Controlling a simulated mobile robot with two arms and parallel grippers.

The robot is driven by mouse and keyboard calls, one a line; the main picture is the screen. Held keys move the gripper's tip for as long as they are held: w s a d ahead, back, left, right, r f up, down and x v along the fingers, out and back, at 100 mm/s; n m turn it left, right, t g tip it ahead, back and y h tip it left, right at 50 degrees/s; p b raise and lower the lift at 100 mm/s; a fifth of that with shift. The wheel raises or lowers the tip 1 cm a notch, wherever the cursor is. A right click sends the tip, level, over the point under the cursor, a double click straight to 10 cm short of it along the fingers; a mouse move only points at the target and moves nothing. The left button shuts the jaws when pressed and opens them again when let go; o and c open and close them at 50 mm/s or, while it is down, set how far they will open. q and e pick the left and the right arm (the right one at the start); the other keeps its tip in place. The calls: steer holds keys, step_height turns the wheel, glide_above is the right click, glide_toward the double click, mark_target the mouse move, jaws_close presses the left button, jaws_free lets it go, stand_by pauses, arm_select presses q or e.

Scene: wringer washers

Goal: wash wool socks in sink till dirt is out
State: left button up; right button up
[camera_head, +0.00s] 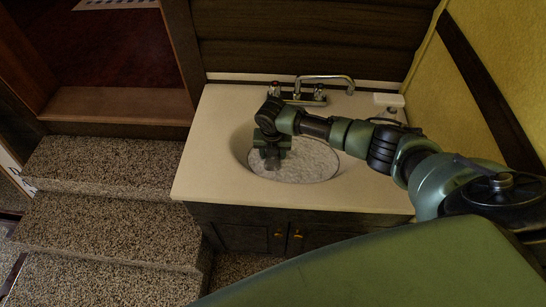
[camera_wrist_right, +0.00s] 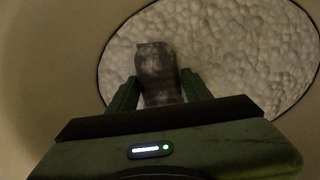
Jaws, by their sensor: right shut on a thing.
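The sink (camera_head: 236,150) is an oval basin set in a cream counter, filled with whitish suds (camera_head: 308,163). My right gripper (camera_head: 271,158) reaches over the left part of the basin, pointing down. In the right wrist view it (camera_wrist_right: 158,92) is shut on a grey wool sock (camera_wrist_right: 157,70) with dark and pale patches. The sock's end lies over or in the foam (camera_wrist_right: 225,50); how deep it sits I cannot tell. Only one sock shows. My left gripper is not in view.
A faucet (camera_head: 325,80) with two handles stands behind the basin. A white soap dish or similar item (camera_head: 390,101) sits at the counter's back right. Dark cabinet doors (camera_head: 290,237) are below. Carpeted steps (camera_head: 105,165) lie to the left. A yellow wall (camera_head: 490,70) bounds the right.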

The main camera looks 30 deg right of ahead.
steer(key=shift+r, duration=0.5)
steer(key=shift+f, duration=0.1)
steer(key=shift+f+b, duration=0.6)
steer(key=shift+f, duration=0.3)
steer(key=shift+r+p, duration=1)
steer(key=shift+f, duration=0.1)
